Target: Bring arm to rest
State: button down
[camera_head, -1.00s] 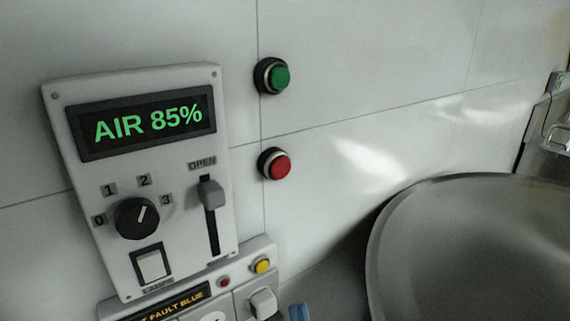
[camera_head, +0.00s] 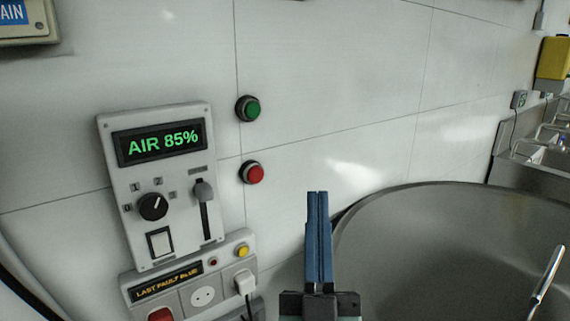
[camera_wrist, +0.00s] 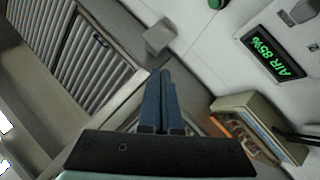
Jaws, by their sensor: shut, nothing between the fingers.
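My gripper (camera_head: 318,240) is shut and empty, its two blue fingers side by side and pointing up in the head view. It stands in front of the white wall, at the left rim of the large steel bowl, right of the control panel. In the wrist view my gripper (camera_wrist: 161,100) also shows shut, with nothing between the fingers.
The control panel (camera_head: 128,205) reads AIR 85%, with a knob and a slider. A green button (camera_head: 249,108) and a red button (camera_head: 252,172) are beside it. A socket box (camera_head: 225,272) with a plug sits below. The steel bowl (camera_head: 440,250) fills the lower right.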

jog(key=s+a+r+p, duration=0.1)
jog(key=s+r+p, duration=0.1)
jog(key=r, duration=0.7)
jog(key=s+a+r+p, duration=0.1)
jog(key=s+r, duration=0.3)
jog(key=r, duration=0.5)
jog(key=s+a+r+m+p, duration=0.1)
jog(key=s+r+p, duration=0.1)
jog(key=r, duration=0.8)
jog(key=shift+s+a+p, duration=0.4)
jog(key=shift+s, duration=0.05)
